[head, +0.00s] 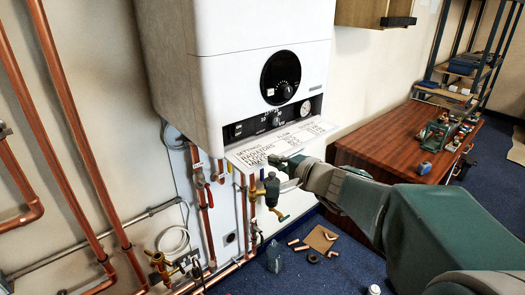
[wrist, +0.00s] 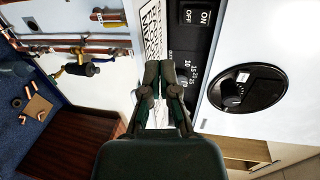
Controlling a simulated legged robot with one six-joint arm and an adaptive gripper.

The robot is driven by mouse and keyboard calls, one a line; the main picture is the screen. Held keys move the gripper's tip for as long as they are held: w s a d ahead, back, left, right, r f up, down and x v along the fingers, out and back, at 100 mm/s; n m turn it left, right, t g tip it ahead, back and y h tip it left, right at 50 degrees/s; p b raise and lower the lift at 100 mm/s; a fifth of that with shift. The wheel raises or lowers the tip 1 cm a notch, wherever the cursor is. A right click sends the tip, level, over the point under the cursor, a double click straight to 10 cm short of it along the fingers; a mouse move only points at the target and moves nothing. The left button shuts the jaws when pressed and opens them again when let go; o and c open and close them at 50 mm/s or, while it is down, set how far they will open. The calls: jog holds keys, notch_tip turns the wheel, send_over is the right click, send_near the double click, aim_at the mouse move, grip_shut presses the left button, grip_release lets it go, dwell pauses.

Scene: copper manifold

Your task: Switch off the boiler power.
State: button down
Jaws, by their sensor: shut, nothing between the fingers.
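The white boiler (head: 262,35) hangs on the wall, with a round black dial (head: 281,77) on its front and a black control strip along its lower edge. The power switch (wrist: 196,17), marked ON and OFF, is on that strip at the top of the wrist view; in the head view it is small, at the strip's left end (head: 237,130). I cannot tell its position. My gripper (head: 276,161) is by the settings card below the strip. In the wrist view my gripper (wrist: 159,65) has its fingertips together, empty, below the switch in the picture and apart from it.
The white settings card (head: 255,155) juts out under the boiler. Copper pipes (head: 206,210) and valves run below and to the left. A wooden cabinet (head: 375,150) with tools on top stands right, before a shelf rack (head: 465,75). Loose fittings lie on the blue floor (head: 305,272).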

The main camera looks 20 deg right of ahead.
jog(key=shift+s+d+f, duration=0.1)
jog(key=shift+s+d, duration=0.05)
jog(key=shift+s, duration=0.45)
jog(key=shift+s+d+f, duration=0.1)
jog(key=shift+s, duration=0.45)
jog(key=s+a+f+n+g, duration=0.5)
jog(key=s+a+n+g, duration=0.25)
jog(key=s+a, duration=0.4)
jog(key=s+d+f+n+g+h, duration=0.1)
jog(key=s+d+f+n+h, duration=0.1)
jog(key=s+d+n+h, duration=0.3)
jog(key=s+n+h, duration=0.1)
jog(key=s, duration=0.3)
jog(key=shift+s+d, duration=0.25)
jog(key=shift+d, duration=0.15)
